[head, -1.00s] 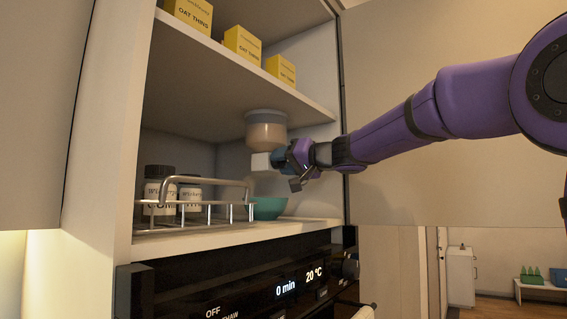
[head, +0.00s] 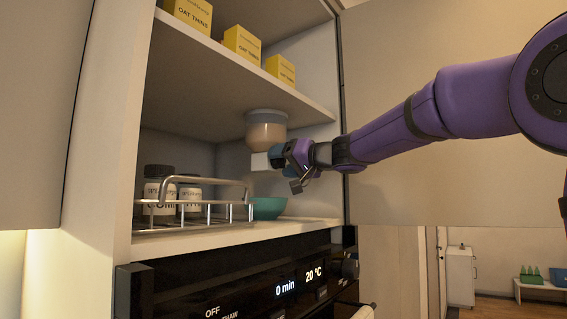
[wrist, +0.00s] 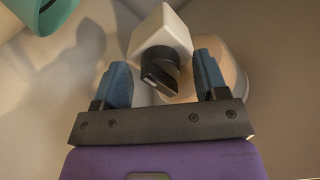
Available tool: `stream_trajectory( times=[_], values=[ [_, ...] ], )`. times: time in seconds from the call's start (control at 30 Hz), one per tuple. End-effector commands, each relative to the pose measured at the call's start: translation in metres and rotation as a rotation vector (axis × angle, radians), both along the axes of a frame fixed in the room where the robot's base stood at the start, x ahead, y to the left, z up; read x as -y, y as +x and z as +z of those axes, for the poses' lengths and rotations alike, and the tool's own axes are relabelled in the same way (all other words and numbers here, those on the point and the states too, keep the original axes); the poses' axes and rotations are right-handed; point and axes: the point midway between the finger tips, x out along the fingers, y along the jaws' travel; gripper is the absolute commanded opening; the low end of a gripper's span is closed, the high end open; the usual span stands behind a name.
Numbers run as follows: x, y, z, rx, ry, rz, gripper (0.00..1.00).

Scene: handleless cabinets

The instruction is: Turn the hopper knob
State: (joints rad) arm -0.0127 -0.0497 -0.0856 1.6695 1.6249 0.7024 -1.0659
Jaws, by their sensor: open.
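The hopper (head: 267,130) is a beige, see-through container with a pale top, mounted under the shelf; part of it also shows behind my right finger in the wrist view (wrist: 238,82). A white block (head: 260,161) is below it. The black knob (wrist: 159,70) sits on the front of this block in the wrist view, its raised grip slanted. My gripper (wrist: 164,78) is open, with one blue finger on each side of the knob and visible gaps between. In the head view, my gripper (head: 276,157) is at the block and hides the knob.
A teal bowl (head: 268,208) stands below the hopper. A metal rack (head: 205,212) with labelled jars (head: 160,192) is to its left. Yellow boxes (head: 243,44) stand on the upper shelf (head: 225,75). A black appliance panel (head: 250,285) is under the cabinet.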

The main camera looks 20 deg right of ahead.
Motion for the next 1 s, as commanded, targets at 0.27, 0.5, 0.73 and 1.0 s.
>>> stream_trajectory(
  times=[0.27,0.5,0.73,1.0],
  values=[
    [0.000,0.000,0.000,0.146,-0.201,0.000,0.66],
    [0.001,0.001,0.000,0.283,-0.390,0.000,0.66],
    [0.015,-0.018,0.001,0.345,-0.474,-0.003,0.66],
    [0.042,-0.056,0.000,0.344,-0.472,-0.003,0.66]
  ],
)
